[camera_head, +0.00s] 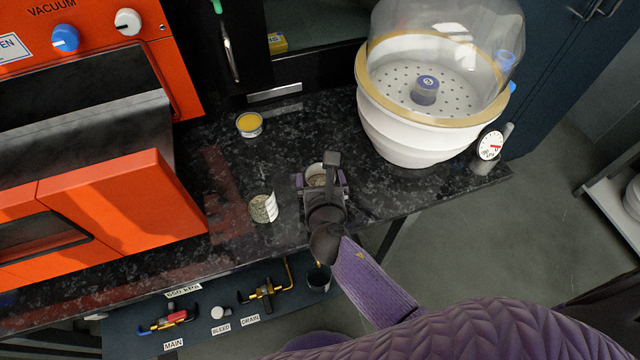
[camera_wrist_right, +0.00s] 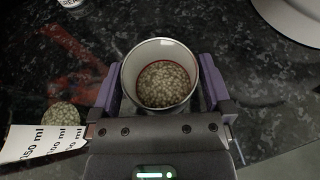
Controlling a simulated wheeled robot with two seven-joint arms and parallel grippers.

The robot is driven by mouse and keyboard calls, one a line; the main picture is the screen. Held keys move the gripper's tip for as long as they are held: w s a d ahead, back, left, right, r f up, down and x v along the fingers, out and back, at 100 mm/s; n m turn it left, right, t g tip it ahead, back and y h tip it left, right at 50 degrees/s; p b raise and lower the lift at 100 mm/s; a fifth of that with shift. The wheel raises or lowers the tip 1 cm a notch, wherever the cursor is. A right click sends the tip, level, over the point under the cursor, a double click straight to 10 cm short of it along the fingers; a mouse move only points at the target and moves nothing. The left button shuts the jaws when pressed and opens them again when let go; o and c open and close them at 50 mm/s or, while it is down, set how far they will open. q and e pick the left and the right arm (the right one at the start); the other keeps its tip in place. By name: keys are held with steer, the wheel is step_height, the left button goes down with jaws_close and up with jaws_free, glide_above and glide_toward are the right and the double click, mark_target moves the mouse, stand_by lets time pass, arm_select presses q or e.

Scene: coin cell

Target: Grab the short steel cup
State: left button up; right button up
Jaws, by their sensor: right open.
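A round metal-rimmed cup (camera_head: 315,170) stands on the dark speckled counter, with pale beads inside. In the right wrist view the same cup (camera_wrist_right: 160,52) shows from above, with a red ring inside its wall. My right gripper (camera_head: 322,183) is open, with its purple fingers (camera_wrist_right: 161,88) on either side of the cup. The gap to each finger is small, and I cannot tell whether they touch. The gripper hides the cup's near side and base. My left gripper is not in view.
A beaker with a white millilitre scale (camera_head: 263,208) stands left of the gripper, also holding beads. A small container of yellow contents (camera_head: 250,124) stands behind. A white vessel with a clear dome (camera_head: 410,135) and a dial gauge (camera_head: 490,146) are right. An orange oven (camera_head: 120,215) is left.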

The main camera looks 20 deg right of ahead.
steer(key=c, duration=1.1)
steer(key=shift+r, duration=0.1)
